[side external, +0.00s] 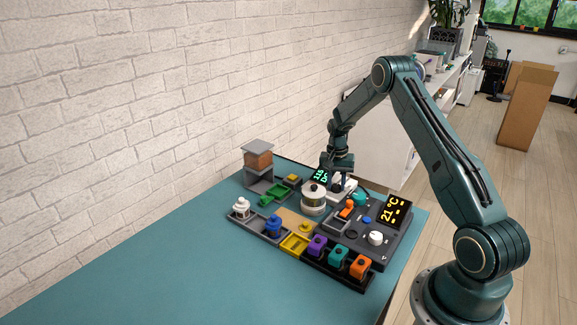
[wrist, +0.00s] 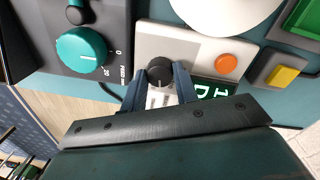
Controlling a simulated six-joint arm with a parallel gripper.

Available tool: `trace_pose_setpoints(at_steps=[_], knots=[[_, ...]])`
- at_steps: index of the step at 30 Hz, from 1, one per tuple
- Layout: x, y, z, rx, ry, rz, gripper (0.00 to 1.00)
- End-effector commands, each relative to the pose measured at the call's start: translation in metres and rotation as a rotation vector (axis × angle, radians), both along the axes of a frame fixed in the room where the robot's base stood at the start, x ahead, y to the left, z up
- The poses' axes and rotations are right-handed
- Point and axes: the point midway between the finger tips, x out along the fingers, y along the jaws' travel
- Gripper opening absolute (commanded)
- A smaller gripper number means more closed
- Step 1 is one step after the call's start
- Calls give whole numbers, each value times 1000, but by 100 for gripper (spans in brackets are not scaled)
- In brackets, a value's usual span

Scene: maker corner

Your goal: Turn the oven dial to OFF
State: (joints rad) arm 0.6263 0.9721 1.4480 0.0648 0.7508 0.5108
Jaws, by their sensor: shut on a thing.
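In the wrist view a black dial (wrist: 160,70) with a light pointer mark sits on a white unit (wrist: 190,45), beside an orange button (wrist: 227,64) and a dark display with green characters (wrist: 215,89). The dial's printed labels are partly hidden, and I cannot read OFF. My gripper (wrist: 160,83) is shut on the black dial, with one finger on each side. In the side view my gripper (side external: 339,182) points down at the white unit, and the dial is hidden. I cannot tell from lettering that this unit is the oven.
A teal dial (wrist: 81,50) on a dark panel is close on the wrist view's left. A pale round canister (side external: 313,197) stands beside the white unit. A 21 °C display (side external: 395,212) and a white knob (side external: 375,238) are nearby. The table's (side external: 130,270) left part is clear.

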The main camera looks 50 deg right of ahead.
Motion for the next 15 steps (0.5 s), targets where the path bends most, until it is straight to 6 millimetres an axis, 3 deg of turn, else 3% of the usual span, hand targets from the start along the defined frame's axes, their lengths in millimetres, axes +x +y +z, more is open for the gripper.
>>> trace_pose_setpoints(at_steps=[15], knots=[[0,0,1,-3,-2,489,7]])
